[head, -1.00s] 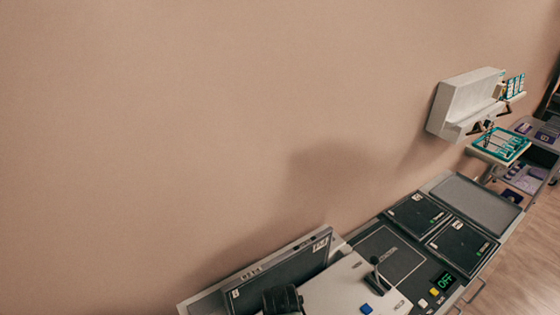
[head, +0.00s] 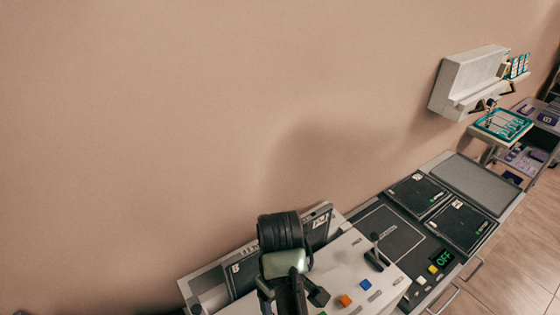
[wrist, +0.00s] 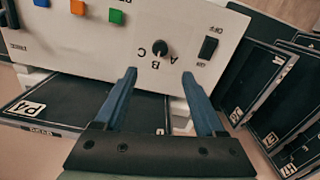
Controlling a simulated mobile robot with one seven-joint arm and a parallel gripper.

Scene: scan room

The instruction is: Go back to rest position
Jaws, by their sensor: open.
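My gripper (wrist: 159,76) shows in the wrist view with its two blue fingers apart and nothing between them. Its fingertips are over the lower edge of a white control panel (wrist: 185,30), below a black knob (wrist: 160,47) marked with letters. Whether they touch the panel I cannot tell. In the head view my arm (head: 284,262) rises at the bottom centre in front of the panel (head: 345,262); the fingers cannot be made out there.
The panel carries a lever (head: 376,252), an orange button (head: 345,300) and a blue button (head: 366,285). Dark lettered panels (head: 460,226) lie to the right. A white wall unit (head: 468,82) hangs at upper right. The wall at left is bare.

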